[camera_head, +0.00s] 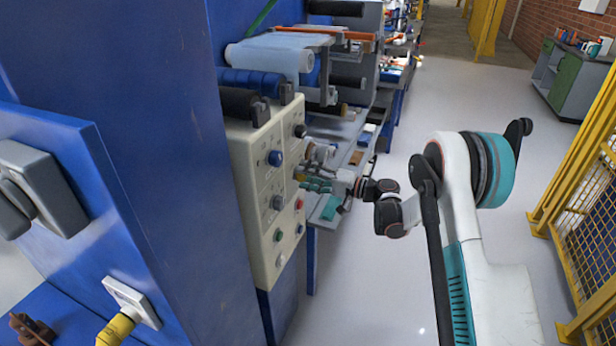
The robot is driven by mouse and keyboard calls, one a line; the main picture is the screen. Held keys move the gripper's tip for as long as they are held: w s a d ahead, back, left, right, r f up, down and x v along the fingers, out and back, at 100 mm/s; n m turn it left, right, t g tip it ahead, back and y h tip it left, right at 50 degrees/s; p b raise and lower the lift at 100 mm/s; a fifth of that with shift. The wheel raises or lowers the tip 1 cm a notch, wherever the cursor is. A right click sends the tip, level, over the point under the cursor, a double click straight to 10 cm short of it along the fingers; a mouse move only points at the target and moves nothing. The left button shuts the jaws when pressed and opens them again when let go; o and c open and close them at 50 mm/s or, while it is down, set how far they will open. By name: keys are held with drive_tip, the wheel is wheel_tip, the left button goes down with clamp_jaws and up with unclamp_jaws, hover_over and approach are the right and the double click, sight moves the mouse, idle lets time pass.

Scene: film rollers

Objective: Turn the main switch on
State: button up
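A beige control panel (261,229) with several knobs and buttons stands on the side of the blue machine. It carries a blue knob (275,158), a grey knob (277,202), a black knob (300,131) and a red button (299,204). A grey switch box with a rounded handle (22,200) is on the blue cabinet at the left edge. No readable label shows which control is the main switch. My gripper (306,170) is at the right edge of the panel, small and partly hidden. I cannot tell its opening or whether it touches a knob.
Blue and black rollers (252,82) sit above and behind the panel. A tray with small items (357,157) lies behind my gripper. A yellow plug (117,329) is at the lower left. Yellow mesh fencing (590,215) stands at the right. The grey floor behind my arm is clear.

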idle(0.3)
drive_tip(key=v, duration=1.2)
